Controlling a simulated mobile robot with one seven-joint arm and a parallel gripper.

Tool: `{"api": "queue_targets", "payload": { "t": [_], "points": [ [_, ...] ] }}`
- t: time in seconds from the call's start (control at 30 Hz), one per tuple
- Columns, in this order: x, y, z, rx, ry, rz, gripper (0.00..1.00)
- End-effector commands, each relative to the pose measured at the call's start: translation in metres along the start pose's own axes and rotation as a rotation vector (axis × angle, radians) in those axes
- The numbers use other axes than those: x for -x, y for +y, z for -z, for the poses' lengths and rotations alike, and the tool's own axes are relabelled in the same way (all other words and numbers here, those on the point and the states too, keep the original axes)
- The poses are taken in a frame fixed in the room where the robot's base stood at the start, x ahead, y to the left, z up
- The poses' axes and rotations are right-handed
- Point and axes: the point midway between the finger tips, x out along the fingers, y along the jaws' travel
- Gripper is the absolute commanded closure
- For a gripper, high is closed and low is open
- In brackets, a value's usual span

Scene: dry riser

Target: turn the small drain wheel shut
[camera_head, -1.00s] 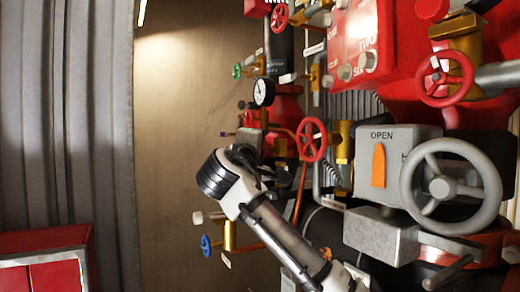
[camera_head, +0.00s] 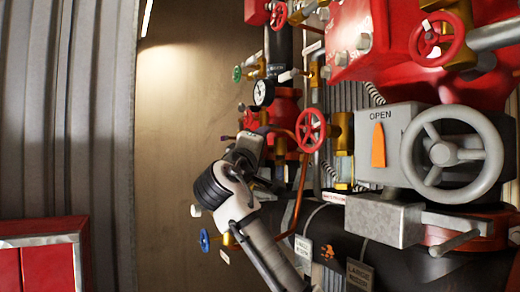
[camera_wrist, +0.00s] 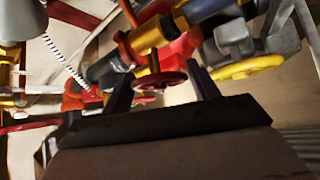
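Several small hand wheels show; I cannot tell which is the drain wheel. In the head view a blue wheel (camera_head: 204,240) sits low left, a red wheel (camera_head: 311,130) at the centre and a green wheel (camera_head: 237,73) higher left. In the wrist view a small red wheel (camera_wrist: 160,80) lies in the gap between my gripper's (camera_wrist: 163,72) two dark fingers, near their tips. Contact cannot be told. My gripper is open, with its fingers well apart. In the head view it (camera_head: 247,150) is left of the central red wheel, its fingertips hard to make out.
A large grey wheel (camera_head: 452,153) and a grey box marked OPEN (camera_head: 390,140) stand at right. A pressure gauge (camera_head: 263,92), pipes and a copper tube (camera_head: 300,190) crowd the middle. A yellow wheel (camera_wrist: 250,67) shows right in the wrist view. A red cabinet (camera_head: 40,262) stands lower left.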

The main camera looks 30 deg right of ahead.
Motion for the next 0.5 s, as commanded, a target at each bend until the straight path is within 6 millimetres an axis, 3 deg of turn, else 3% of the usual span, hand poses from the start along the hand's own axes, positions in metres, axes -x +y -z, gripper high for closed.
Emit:
{"api": "queue_targets", "payload": {
  "t": [0.13,0.5],
  "points": [
    [0.0,-0.0001,-0.0001,0.0,0.0,0.0,0.23],
    [0.0078,-0.0021,-0.0005,0.0,0.001,0.0,0.23]
  ]
}}
